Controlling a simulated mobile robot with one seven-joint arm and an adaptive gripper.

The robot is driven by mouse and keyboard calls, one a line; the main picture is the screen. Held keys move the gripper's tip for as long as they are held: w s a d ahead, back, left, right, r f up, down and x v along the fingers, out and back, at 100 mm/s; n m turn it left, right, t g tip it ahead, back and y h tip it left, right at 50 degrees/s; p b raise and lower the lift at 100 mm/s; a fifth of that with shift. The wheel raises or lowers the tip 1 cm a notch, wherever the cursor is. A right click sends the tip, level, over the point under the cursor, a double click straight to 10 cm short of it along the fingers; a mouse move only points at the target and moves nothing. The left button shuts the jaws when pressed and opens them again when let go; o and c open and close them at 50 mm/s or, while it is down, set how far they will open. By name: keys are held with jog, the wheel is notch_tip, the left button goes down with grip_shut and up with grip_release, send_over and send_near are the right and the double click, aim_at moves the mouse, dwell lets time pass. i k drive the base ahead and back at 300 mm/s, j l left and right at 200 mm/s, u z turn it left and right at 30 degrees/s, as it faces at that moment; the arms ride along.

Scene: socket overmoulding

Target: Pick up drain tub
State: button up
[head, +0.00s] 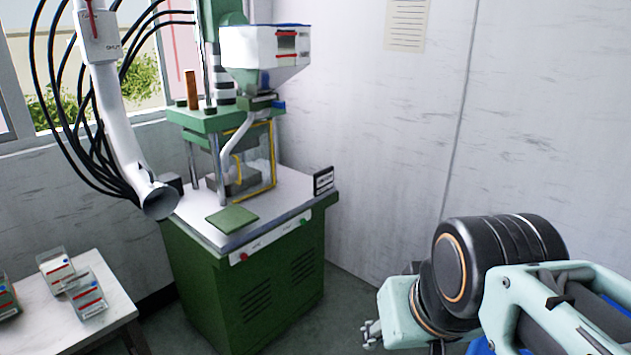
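I cannot make out a drain tub for certain in the head view. Patches of something blue (480,346) show at the bottom edge beneath my arm, mostly hidden by it, and I cannot tell what they belong to. Clear containers with white and red labels stand on a white table at the lower left: one at the back (56,270), one in front (87,296), and one cut off by the left edge. My arm reaches in from the lower right, far from these containers. My gripper does not show.
A green moulding machine (240,270) with a grey top stands in the middle, a green plate (232,219) on it. A white duct (125,135) and black cables hang at its left. The white table (120,308) is at lower left. Floor (345,310) shows right of the machine.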

aim_at(82, 287)
jog(key=u, duration=1.95)
